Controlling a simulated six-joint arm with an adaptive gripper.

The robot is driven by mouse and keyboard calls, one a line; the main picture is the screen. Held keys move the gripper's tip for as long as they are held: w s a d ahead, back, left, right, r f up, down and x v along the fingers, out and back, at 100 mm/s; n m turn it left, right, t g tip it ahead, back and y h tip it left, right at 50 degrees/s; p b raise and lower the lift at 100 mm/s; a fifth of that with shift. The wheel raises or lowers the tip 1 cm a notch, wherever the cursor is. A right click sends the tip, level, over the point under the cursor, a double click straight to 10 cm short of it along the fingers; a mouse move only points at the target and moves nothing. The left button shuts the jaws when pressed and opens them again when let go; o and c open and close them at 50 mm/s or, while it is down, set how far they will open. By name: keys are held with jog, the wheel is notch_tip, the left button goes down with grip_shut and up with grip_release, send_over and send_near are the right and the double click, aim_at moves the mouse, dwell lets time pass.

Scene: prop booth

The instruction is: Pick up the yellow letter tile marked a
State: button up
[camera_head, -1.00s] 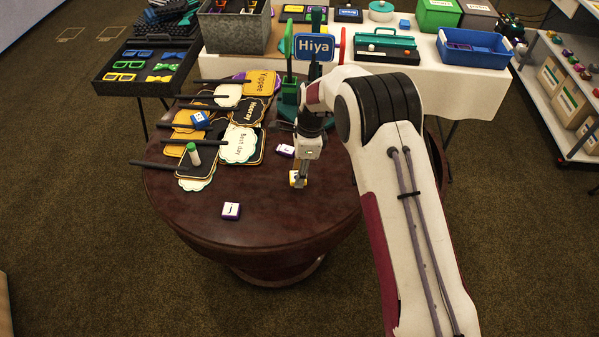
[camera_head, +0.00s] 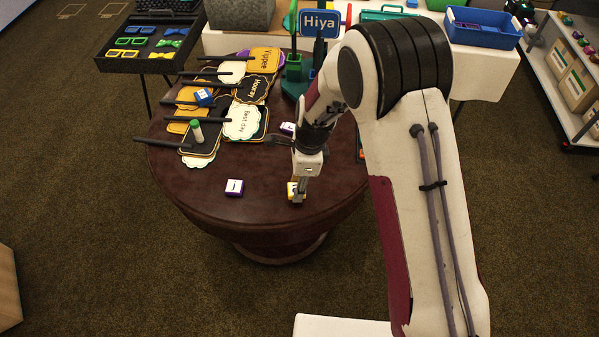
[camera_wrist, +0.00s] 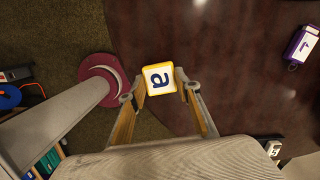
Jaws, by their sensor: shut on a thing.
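The yellow letter tile (camera_wrist: 159,79) has a white face marked with a dark blue "a". In the wrist view it sits between my fingertips, with its face towards the camera. In the head view the tile (camera_head: 292,189) shows partly behind the fingers, near the front right of the round table. My gripper (camera_wrist: 159,88) is shut on the tile, one finger on each side. In the head view my gripper (camera_head: 298,194) points down over the table's front part. I cannot tell exactly how high the tile is above the table.
A white and purple tile (camera_head: 235,187) lies left on the round brown table (camera_head: 210,209). Several signs with black sticks (camera_head: 243,121) cover the table's left back.

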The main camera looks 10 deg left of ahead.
jog(key=shift+s, duration=2.45)
